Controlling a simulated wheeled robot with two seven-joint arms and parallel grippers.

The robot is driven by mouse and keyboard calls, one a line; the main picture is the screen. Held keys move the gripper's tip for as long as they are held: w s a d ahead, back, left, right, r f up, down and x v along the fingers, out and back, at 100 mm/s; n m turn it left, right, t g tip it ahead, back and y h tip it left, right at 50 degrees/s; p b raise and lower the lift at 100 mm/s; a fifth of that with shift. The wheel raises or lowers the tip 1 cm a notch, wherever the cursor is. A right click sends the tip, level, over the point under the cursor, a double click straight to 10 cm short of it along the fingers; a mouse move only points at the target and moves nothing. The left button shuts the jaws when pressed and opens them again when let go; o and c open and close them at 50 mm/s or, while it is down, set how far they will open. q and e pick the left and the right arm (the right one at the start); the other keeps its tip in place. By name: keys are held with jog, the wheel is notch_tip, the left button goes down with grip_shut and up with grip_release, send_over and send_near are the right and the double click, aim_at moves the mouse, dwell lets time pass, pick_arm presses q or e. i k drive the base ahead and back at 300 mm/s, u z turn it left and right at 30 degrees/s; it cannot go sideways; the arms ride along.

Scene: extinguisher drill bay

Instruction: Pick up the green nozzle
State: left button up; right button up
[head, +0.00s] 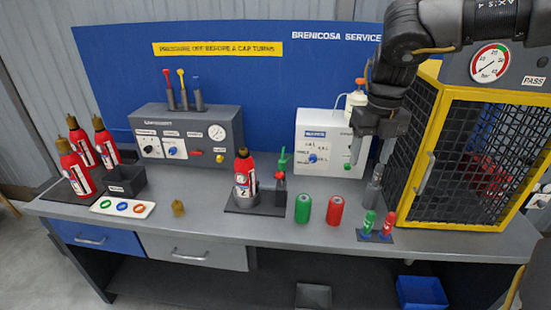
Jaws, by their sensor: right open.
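A small green nozzle (369,222) stands upright beside a red nozzle (388,224) in a dark rack (375,236) near the front right of the bench. My right gripper (366,150) hangs above and behind the rack, in front of the white dosing box. It is open and apart from the green nozzle, with nothing visible between its fingers. Its fingertips are small and partly hard to make out. My left gripper is not in view.
A grey bottle-like piece (373,186) stands behind the rack. Green (303,208) and red (337,210) cans stand to its left. A yellow-framed cage (415,185) closes off the right. An extinguisher (244,172) stands mid-bench. The front strip between the cans and rack is clear.

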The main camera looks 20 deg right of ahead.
aim_at(281, 162)
jog(key=i, duration=1.6)
